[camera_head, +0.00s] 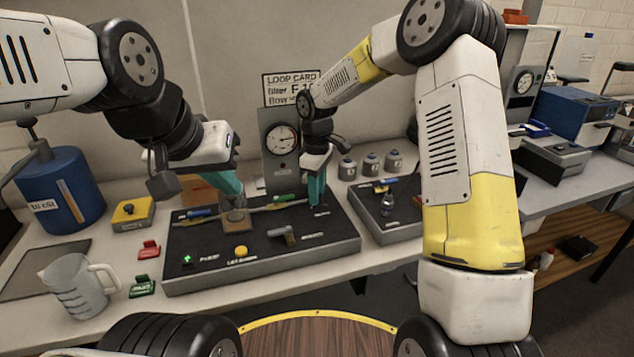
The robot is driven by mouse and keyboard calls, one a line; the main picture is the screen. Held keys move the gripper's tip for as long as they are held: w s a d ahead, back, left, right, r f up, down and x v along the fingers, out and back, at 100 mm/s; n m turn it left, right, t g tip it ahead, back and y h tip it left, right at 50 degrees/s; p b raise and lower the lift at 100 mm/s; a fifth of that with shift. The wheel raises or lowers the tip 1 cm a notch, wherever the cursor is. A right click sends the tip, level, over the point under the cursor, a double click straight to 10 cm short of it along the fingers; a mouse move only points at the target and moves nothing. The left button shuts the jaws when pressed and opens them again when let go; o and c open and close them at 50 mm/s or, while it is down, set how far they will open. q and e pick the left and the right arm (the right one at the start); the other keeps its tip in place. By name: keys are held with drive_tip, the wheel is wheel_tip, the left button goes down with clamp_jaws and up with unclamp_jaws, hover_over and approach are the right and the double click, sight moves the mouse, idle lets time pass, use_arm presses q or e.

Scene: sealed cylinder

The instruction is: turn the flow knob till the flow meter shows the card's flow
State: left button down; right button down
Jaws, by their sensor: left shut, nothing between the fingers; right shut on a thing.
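The flow meter (281,139) is a round white dial with a red mark on a grey upright plate; its exact reading is too small to tell. The loop card (284,90) on the wall behind is partly covered by my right arm, so its flow line is cut off. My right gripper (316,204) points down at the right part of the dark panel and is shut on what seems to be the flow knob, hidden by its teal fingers. My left gripper (237,204) is shut and empty, just above a brown square fitting (236,220) on the panel.
The panel (340,247) carries a thin pipe, blue and green handles, a yellow button (241,252) and a grey lever (283,234). A jug (75,287), red and green tags and a blue tank (62,190) stand left. A second tray (385,225) lies right.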

drive_tip(key=m, duration=0.5)
drive_tip(key=shift+m, duration=2.1)
drive_tip(key=c, duration=1.1)
unclamp_jaws()
wheel_tip(320, 180, up, 7)
drive_tip(key=shift+r, duration=0.4)
